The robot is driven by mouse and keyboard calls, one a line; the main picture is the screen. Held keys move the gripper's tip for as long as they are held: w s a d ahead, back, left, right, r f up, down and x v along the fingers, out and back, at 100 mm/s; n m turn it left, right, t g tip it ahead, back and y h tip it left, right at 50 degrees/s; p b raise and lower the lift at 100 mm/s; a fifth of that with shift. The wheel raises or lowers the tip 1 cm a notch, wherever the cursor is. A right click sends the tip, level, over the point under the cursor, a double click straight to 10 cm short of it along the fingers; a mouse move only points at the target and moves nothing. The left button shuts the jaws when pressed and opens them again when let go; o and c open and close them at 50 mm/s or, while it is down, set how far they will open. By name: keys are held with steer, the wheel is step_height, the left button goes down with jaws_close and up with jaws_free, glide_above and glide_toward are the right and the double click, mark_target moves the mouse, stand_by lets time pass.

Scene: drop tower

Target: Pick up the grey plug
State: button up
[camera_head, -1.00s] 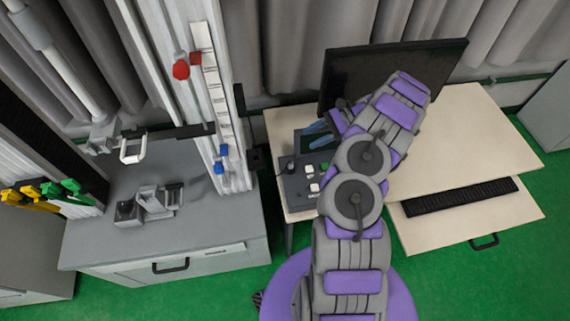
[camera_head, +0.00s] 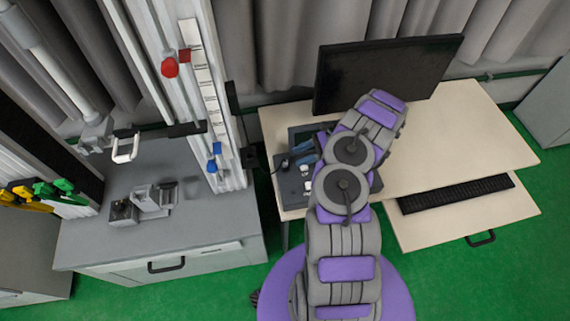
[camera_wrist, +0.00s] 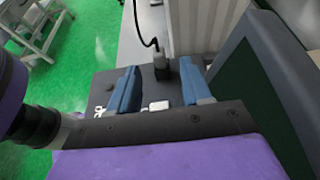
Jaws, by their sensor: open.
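The grey plug (camera_head: 285,164) stands on the left part of the dark control box (camera_head: 292,184) at the desk's left end. In the wrist view the plug (camera_wrist: 161,68) shows with a black cable rising from it. My gripper (camera_head: 303,154) is just right of the plug in the head view, partly hidden by my arm. In the wrist view my gripper (camera_wrist: 158,70) has its two blue fingers apart, with nothing held. The plug appears between the fingertips there, seemingly beyond them. I cannot tell the exact gap.
A monitor (camera_head: 385,75) stands behind my arm on the desk (camera_head: 450,150). The drop tower (camera_head: 165,60) rises left of the desk, above a grey cabinet (camera_head: 110,245). A white switch (camera_wrist: 158,105) lies on the box near the fingers. The desk's right side is clear.

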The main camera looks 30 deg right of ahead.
mark_target(285, 165)
steer(key=b+x, duration=0.1)
steer(key=x, duration=0.7)
steer(key=shift+a+f, duration=0.2)
steer(key=shift+a, duration=0.05)
steer(key=c, duration=0.8)
steer(key=shift+r, duration=0.15)
